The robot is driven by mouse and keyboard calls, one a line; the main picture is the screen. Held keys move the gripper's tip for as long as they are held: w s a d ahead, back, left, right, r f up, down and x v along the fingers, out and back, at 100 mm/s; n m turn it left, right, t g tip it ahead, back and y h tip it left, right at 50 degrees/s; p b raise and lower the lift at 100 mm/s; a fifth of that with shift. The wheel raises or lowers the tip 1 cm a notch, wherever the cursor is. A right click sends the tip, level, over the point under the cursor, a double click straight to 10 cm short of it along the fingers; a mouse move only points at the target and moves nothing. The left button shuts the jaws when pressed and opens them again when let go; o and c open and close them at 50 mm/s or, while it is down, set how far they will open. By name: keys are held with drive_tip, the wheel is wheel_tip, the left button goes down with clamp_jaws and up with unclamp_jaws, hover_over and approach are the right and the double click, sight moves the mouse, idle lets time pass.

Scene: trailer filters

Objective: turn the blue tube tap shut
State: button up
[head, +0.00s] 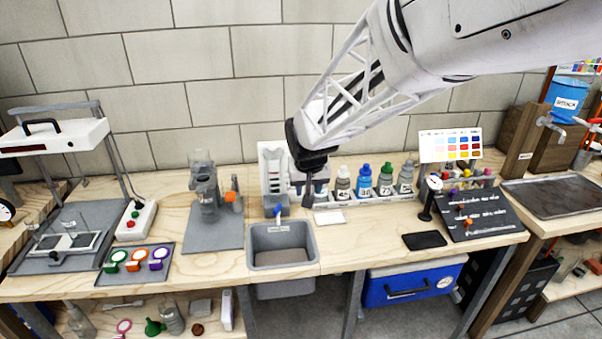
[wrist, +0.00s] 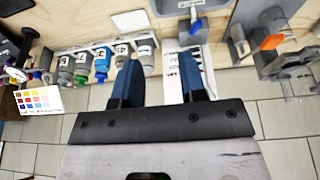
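A blue tap handle (head: 278,212) sits low at the front of a white upright panel with a clear tube (head: 271,160), just above a grey basin (head: 252,262). In the wrist view the blue handle (wrist: 196,25) shows near the top, beyond my fingers, with the basin (wrist: 185,5) past it. Whether the tap is open or shut I cannot tell. My gripper (head: 308,196) hangs to the right of the panel in the head view, apart from the tap. In the wrist view my gripper (wrist: 160,82) has two blue fingers spread apart with nothing held between them.
A rack of several bottles (head: 364,186) stands right of my gripper. A grey apparatus with an orange part (head: 234,197) stands left of the panel. A white colour chart (head: 450,145) and a dark sloped board (head: 475,215) are further right. The bench front right of the basin is mostly clear.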

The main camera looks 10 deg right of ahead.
drive_tip(key=shift+s+d+r, duration=0.2)
drive_tip(key=shift+s+r, duration=0.1)
drive_tip(key=shift+s, duration=0.3)
drive_tip(key=shift+s+d+r, duration=0.2)
drive_tip(key=shift+s+r, duration=0.1)
drive_tip(key=shift+s, duration=0.35)
drive_tip(key=shift+s+d+r, duration=0.2)
drive_tip(key=shift+s+r, duration=0.1)
drive_tip(key=shift+s, duration=0.3)
drive_tip(key=w+a+f+n, duration=0.3)
drive_tip(key=w+f+n, duration=0.2)
drive_tip(key=n, duration=0.5)
drive_tip(key=w+a+f+n+h, duration=0.1)
drive_tip(key=w+a+f+n, duration=0.2)
drive_tip(key=w+f+n, duration=0.2)
drive_tip(key=w+a+f+n, duration=0.4)
drive_tip(key=w+n, duration=0.6)
drive_tip(key=n, duration=0.5)
drive_tip(key=shift+f+h, duration=0.4)
drive_tip(key=shift+f, duration=0.1)
